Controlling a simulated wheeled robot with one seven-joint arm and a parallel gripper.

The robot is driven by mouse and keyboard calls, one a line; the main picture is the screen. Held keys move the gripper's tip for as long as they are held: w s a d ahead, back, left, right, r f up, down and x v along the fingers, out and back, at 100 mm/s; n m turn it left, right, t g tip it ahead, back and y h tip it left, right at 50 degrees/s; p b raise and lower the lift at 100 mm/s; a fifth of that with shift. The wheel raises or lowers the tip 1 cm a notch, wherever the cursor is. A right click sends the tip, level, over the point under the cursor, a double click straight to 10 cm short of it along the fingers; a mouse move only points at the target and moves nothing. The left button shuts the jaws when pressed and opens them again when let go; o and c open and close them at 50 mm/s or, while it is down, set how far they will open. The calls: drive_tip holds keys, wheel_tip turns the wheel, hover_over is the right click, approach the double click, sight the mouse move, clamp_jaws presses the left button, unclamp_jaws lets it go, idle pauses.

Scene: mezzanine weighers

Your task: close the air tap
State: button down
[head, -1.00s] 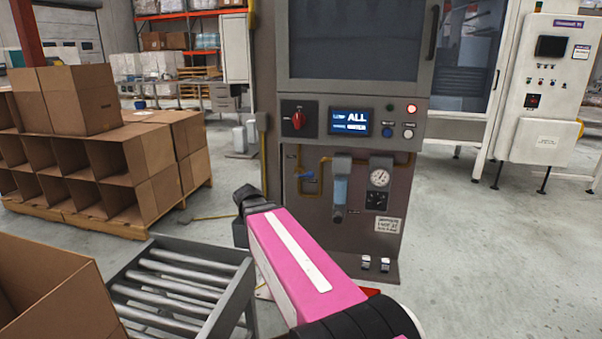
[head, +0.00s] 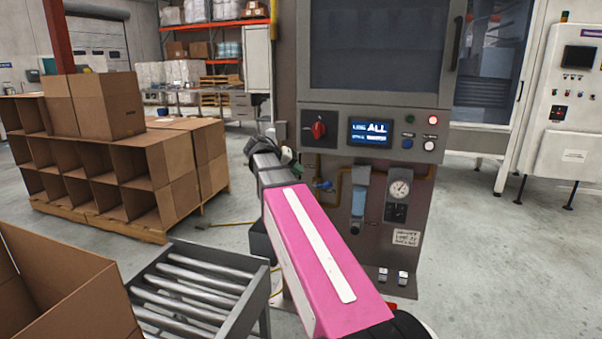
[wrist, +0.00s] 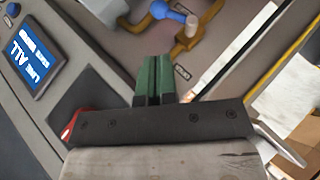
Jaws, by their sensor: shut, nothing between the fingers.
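The air tap (head: 323,186) has a small blue lever on a brass-coloured pipe, low on the left of the grey machine's front. It also shows in the wrist view (wrist: 168,12), at the top edge, partly cut off. My gripper (head: 287,156) is at the far end of my pink arm, up and left of the tap in the head view. In the wrist view its green fingers (wrist: 153,78) are together and empty, pointing toward the pipework with a gap to the tap.
A red rotary switch (head: 318,130) and a lit display (head: 370,131) sit above the tap. A gauge (head: 399,189) is to its right. A roller conveyor (head: 250,300) and an open carton (head: 75,290) stand at front left. Stacked boxes (head: 110,105) are behind. The right floor is clear.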

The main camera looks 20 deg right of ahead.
sight(326, 185)
drive_tip(key=x, duration=1.1)
drive_tip(key=shift+d+f, duration=0.2)
drive_tip(key=shift+f, duration=0.05)
drive_tip(key=shift+s+d+f, duration=0.1)
drive_tip(key=shift+d+f, duration=0.05)
drive_tip(key=shift+d, duration=0.05)
drive_tip(key=shift+s+d+f+y, duration=0.15)
drive_tip(key=shift+y, duration=0.35)
drive_tip(key=shift+f, duration=0.2)
drive_tip(key=shift+r, duration=0.1)
